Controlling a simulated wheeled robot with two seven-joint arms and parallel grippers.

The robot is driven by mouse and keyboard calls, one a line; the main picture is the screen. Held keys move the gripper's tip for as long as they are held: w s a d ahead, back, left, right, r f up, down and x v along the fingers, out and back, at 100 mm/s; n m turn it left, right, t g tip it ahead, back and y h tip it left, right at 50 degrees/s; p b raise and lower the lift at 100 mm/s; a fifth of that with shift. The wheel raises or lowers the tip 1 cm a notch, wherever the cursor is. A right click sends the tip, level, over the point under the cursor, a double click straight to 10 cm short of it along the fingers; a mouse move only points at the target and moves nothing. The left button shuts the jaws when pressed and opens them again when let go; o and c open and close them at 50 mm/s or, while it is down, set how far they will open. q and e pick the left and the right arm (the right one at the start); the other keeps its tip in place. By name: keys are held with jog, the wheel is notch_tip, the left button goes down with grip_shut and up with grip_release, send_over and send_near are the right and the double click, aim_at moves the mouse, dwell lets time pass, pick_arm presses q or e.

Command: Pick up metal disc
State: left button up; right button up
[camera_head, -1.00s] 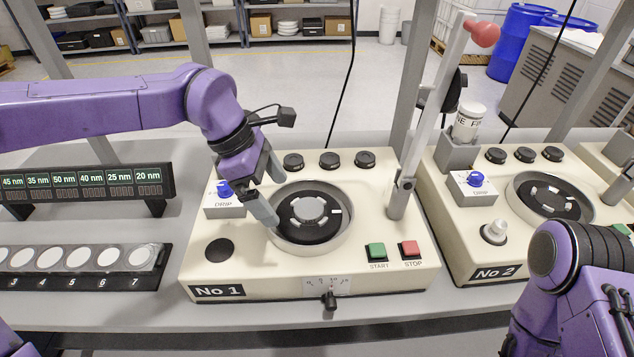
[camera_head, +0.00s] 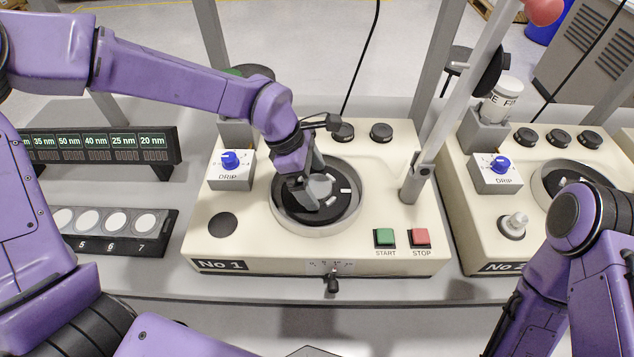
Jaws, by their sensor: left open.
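The metal disc (camera_head: 321,187) is a small grey round piece at the centre of the black plate (camera_head: 338,214) in the round basin of machine No 1. My left gripper (camera_head: 313,190) is down in the basin, with its open fingers at the disc and partly covering its left side. I cannot tell whether the fingers touch it. My right arm shows at the lower right, but its gripper is out of view.
A tilted grey lever arm (camera_head: 440,125) stands right of the basin. Green START (camera_head: 384,237) and red STOP (camera_head: 420,237) buttons are in front. A rack of white discs (camera_head: 117,222) lies left. Machine No 2 (camera_head: 470,225) stands right.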

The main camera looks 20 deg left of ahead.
pick_arm(q)
jog(key=shift+s, duration=0.15)
jog(key=c, duration=1.1)
